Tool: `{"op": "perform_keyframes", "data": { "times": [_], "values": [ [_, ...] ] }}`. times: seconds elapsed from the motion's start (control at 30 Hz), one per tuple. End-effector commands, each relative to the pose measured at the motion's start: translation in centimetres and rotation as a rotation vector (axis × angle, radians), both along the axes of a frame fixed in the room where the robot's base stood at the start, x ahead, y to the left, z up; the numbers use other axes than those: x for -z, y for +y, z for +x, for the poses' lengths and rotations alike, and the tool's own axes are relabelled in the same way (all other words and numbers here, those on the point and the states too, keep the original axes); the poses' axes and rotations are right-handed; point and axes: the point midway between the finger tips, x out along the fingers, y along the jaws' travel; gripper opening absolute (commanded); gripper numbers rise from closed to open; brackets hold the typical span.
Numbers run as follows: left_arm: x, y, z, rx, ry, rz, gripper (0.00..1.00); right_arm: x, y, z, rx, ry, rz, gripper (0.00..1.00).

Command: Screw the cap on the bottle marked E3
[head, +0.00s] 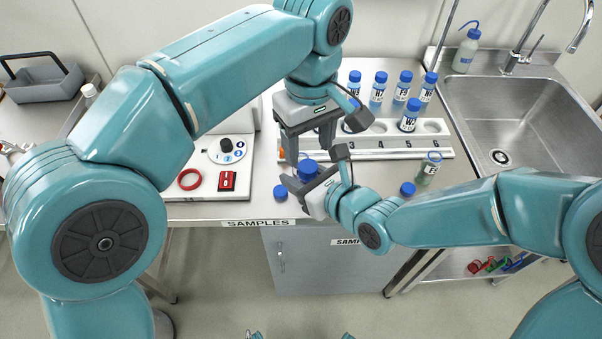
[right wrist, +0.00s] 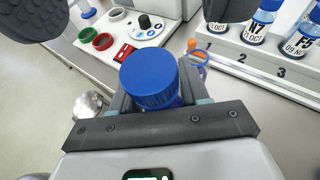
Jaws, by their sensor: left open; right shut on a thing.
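My right gripper (head: 312,180) is shut on a bottle whose blue cap (head: 308,168) faces up; the cap also fills the middle of the right wrist view (right wrist: 150,80). The bottle's label is hidden, so I cannot read its mark, nor tell whether the cap is fully seated. My left gripper (head: 308,150) is open, pointing down just above that cap. Loose blue caps lie on the counter, one at left (head: 280,193) and one at right (head: 407,188).
A white numbered rack (head: 400,145) with several blue-capped bottles stands behind my grippers. A white device (head: 225,150) with a red ring (head: 189,179) is at left. A sink (head: 520,120) is at right. The counter's front edge carries a SAMPLES label (head: 258,223).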

Motion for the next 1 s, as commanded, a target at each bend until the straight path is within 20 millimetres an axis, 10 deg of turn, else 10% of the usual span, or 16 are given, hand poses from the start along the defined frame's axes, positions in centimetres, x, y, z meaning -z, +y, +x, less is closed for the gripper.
{"op": "perform_keyframes", "data": {
  "times": [0.57,1.0],
  "values": [
    [-3.5,0.0,0.0,-0.287,0.000,0.001,0.57,0.0,0.0,0.0,0.000,-0.001,0.001,0.00],
    [1.6,0.0,0.0,-0.285,0.002,0.003,0.57,0.0,0.0,0.0,0.000,-0.001,0.001,0.00]
  ]
}}
